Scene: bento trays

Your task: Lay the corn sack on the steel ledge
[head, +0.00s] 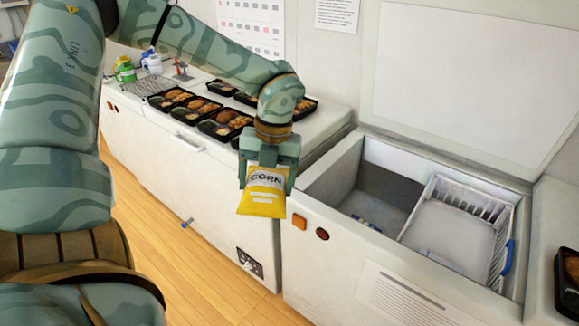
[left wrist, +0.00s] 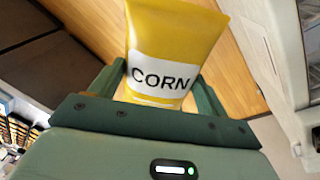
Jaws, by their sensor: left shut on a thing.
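The yellow corn sack (head: 262,203) with a white label hangs in my left gripper (head: 266,178), in front of the white freezers. My left gripper is shut on the sack's upper part. In the left wrist view the corn sack (left wrist: 175,40) sits between the two green fingers of my left gripper (left wrist: 160,85), its label facing the camera. I cannot make out for sure which surface is the steel ledge. My right gripper is not in view.
An open chest freezer (head: 345,262) stands to the right, with a white wire basket (head: 440,222) inside. Several black bento trays (head: 225,123) lie on the closed freezer (head: 190,160) behind my gripper. Wooden floor (head: 170,260) is clear below.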

